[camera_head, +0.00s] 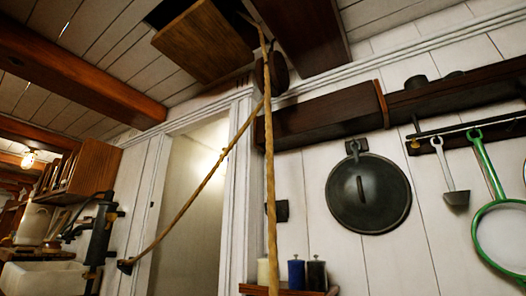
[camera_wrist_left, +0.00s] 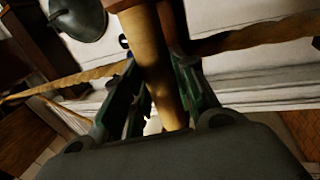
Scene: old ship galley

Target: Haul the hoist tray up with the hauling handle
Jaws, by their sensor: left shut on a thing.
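In the left wrist view my left gripper (camera_wrist_left: 158,80) is shut on a brown wooden cylinder, the hauling handle (camera_wrist_left: 148,42). Rope (camera_wrist_left: 250,38) runs off to both sides behind it. In the head view, rope (camera_head: 268,150) hangs down from a dark block (camera_head: 276,76) near the ceiling, and a slanting length (camera_head: 195,190) runs down to a dark wall fitting (camera_head: 125,265). A reddish-brown wooden ledge or tray (camera_head: 255,290) holding small canisters shows at the bottom edge; I cannot tell whether it is the hoist tray. Neither gripper shows in the head view.
A wooden panel (camera_head: 203,42) hangs beside a dark ceiling opening. A dark pan or lid (camera_head: 368,194), a ladle (camera_head: 455,196) and a green-rimmed utensil (camera_head: 500,235) hang on the right wall. A long wooden shelf (camera_head: 335,116) juts out above them. A pump (camera_head: 98,235) stands left.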

